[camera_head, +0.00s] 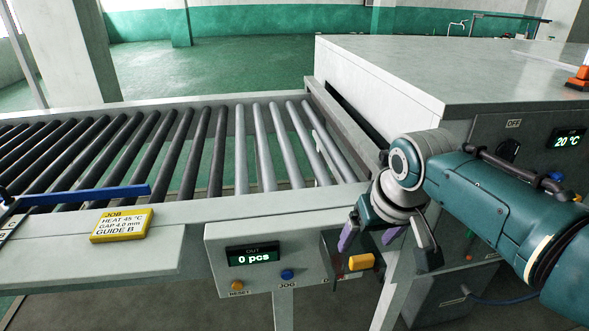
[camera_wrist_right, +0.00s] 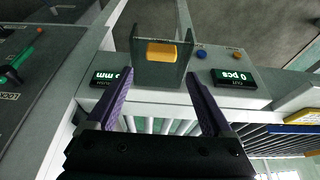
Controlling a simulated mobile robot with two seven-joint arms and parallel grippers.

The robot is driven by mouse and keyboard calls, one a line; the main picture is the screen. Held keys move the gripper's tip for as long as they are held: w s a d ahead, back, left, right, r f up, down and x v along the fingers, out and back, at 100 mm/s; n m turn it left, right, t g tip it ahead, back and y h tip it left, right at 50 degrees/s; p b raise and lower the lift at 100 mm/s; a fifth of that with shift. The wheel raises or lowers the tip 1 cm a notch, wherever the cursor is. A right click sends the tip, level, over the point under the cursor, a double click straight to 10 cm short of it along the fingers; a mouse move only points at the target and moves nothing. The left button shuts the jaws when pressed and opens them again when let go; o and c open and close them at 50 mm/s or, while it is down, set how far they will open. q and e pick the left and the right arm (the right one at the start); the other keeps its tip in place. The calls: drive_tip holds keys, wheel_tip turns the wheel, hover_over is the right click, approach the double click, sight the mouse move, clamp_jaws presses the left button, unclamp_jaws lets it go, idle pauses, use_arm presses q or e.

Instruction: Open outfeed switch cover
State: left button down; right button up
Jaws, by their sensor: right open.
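The outfeed panel (camera_head: 265,257) hangs under the conveyor's front rail, with a display reading "OUT 0 pcs". My right gripper (camera_head: 386,248) is open and empty, with purple-padded fingers. In the right wrist view its fingertips (camera_wrist_right: 159,76) lie either side of the housing, with no clear contact. My left gripper is out of view.
A blue button (camera_head: 287,274) and an orange reset button (camera_head: 237,285) sit left of the cover. A yellow job card (camera_head: 122,225) lies on the front rail by a blue bar (camera_head: 85,195). The large grey machine (camera_head: 470,75) stands right, behind my right arm.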

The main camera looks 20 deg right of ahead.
drive_tip(key=p+v, duration=0.1)
drive_tip(key=v, duration=0.5)
drive_tip(key=shift+s+r, duration=0.1)
drive_tip(key=shift+s, duration=0.05)
drive_tip(key=s+a+r+n, duration=0.2)
drive_tip(key=s+a, duration=0.1)
drive_tip(key=s, duration=0.4)
drive_tip(key=s+a+r+n+y, duration=0.1)
drive_tip(key=s+a+r, duration=0.15)
drive_tip(key=s, duration=0.55)
drive_tip(key=s+a+r+n, duration=0.1)
drive_tip(key=s+a+n, duration=0.15)
drive_tip(key=s, duration=0.45)
wheel_tip(320, 180, up, 27)
drive_tip(key=p, duration=2.8)
drive_tip(key=shift+w+a+m, duration=0.25)
drive_tip(key=shift+w+m, duration=0.1)
drive_tip(key=shift+m, duration=0.1)
